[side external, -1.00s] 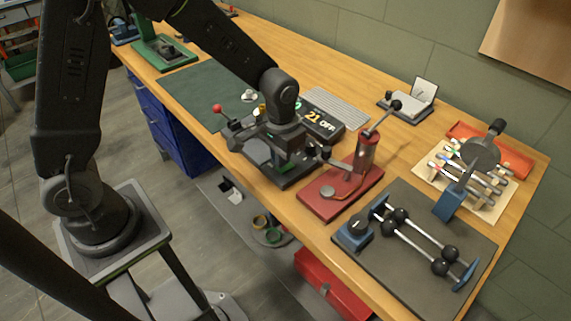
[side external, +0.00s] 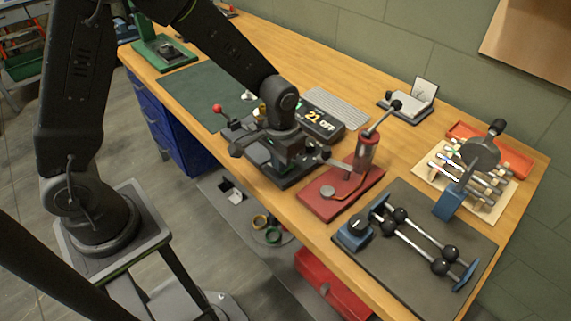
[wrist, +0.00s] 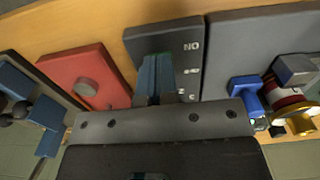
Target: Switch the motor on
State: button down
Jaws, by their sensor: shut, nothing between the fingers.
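In the wrist view my gripper (wrist: 157,80) is shut with nothing between its fingers. Its fingertips are over a dark switch panel (wrist: 142,43) with white lettering that appears upside down, reading ON at one end. The switch itself is hidden behind the fingers. In the side view my gripper (side external: 288,160) is low over the dark panel, and its tips are hard to make out. I cannot tell whether they touch the panel. A black display (side external: 320,121) behind my gripper reads "21 OFF".
A red base with a lever press (side external: 366,158) stands just right of my gripper. A dark mat with a blue-ended rod rig (side external: 413,238) lies farther right. A green mat (side external: 208,90) is on the left. A grey keyboard-like panel (side external: 338,105) lies behind the display.

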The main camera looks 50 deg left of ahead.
jog(key=shift+f, duration=0.25)
jog(key=shift+r, duration=3.55)
jog(key=shift+r, duration=0.15)
jog(key=s+a+r+t, duration=0.2)
jog(key=s+r, duration=0.4)
jog(key=s, duration=0.2)
jog(key=s+a+r+t, duration=0.2)
jog(key=s+r+t, duration=0.1)
jog(key=s+r, duration=0.4)
jog(key=shift+s+a+r+t, duration=0.25)
jog(key=shift+s+t, duration=0.05)
jog(key=shift+s, duration=0.35)
jog(key=shift+w, duration=0.1)
